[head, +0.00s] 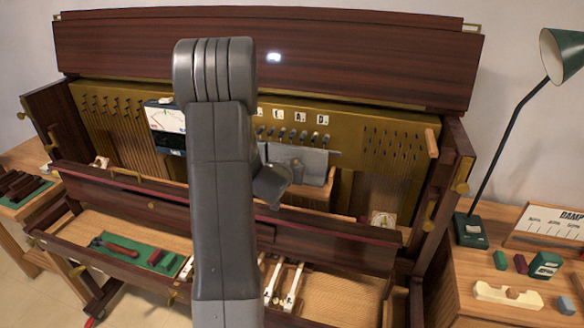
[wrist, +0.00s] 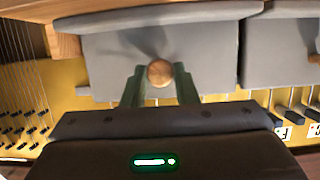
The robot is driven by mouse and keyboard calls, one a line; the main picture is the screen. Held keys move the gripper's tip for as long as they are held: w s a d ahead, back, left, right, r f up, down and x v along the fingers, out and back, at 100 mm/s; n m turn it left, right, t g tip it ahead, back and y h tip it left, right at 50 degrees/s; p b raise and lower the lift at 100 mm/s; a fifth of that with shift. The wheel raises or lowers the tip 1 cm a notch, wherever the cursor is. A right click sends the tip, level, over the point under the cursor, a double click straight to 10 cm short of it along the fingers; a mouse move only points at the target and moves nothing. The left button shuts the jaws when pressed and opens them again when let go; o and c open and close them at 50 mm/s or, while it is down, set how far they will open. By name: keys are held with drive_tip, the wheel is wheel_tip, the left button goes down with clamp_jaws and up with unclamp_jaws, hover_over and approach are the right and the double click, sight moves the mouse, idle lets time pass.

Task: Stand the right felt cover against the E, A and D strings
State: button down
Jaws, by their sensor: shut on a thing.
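The right felt cover, a grey panel with a round wooden knob (wrist: 159,73), fills the middle of the wrist view (wrist: 108,62). My gripper (wrist: 160,88) is shut on that knob, one green finger on each side. In the head view the grey cover (head: 315,162) shows upright in front of the strings, below the E, A and D labels (head: 299,117). My arm hides part of it, and the fingertips cannot be made out there. I cannot tell whether the cover touches the strings. A second grey cover (wrist: 280,52) is beside it in the wrist view.
A wooden box (head: 318,194) stands below the covers. A meter (head: 166,117) is left of my arm. The dark front rail (head: 340,228) crosses below. Tools lie on a green mat (head: 135,255). A lamp (head: 560,55) stands on the right table.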

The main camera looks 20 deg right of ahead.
drive_tip(key=shift+w+d, duration=0.1)
drive_tip(key=shift+w, duration=0.05)
drive_tip(key=c, duration=1.1)
unclamp_jaws()
drive_tip(key=shift+o, duration=0.2)
drive_tip(key=v, duration=0.8)
drive_tip(key=shift+f, duration=0.35)
drive_tip(key=x, duration=0.7)
drive_tip(key=shift+w+d+r, duration=0.2)
drive_tip(key=shift+w+d, duration=0.1)
drive_tip(key=shift+w, duration=0.1)
